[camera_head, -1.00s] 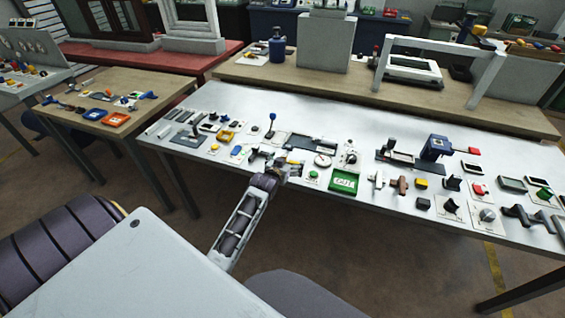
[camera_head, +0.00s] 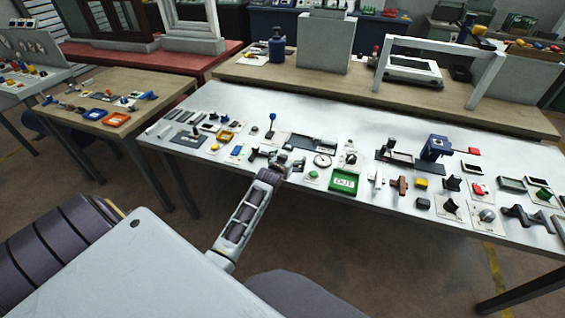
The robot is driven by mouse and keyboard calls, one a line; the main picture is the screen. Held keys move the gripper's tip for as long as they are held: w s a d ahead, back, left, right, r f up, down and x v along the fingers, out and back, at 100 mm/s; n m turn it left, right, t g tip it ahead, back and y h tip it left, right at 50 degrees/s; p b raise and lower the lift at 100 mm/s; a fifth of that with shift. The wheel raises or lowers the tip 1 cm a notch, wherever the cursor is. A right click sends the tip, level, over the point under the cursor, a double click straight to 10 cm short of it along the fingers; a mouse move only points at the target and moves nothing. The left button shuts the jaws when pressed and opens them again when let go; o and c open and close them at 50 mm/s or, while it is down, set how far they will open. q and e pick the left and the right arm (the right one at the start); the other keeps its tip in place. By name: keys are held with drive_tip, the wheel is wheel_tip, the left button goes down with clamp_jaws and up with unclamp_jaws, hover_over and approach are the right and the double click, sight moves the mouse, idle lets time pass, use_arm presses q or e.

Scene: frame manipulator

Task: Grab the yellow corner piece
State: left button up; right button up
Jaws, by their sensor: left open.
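My left gripper (camera_head: 291,164) is open over the table's front part, between the two yellow pieces and apart from both. It is small in view, and its wrist hides part of the table edge. My right gripper is not in view.
A green tray (camera_head: 344,184) lies just right of my left gripper. A white dial (camera_head: 322,160) and a blue-topped lever (camera_head: 271,125) stand close by. Several switches, knobs and handles crowd the table. A white frame (camera_head: 440,50) stands on the wooden table behind.

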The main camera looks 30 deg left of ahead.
use_arm(q)
drive_tip(key=shift+w+a+f, duration=0.1)
drive_tip(key=shift+w+f, duration=0.1)
drive_tip(key=shift+w, duration=0.15)
idle(0.3)
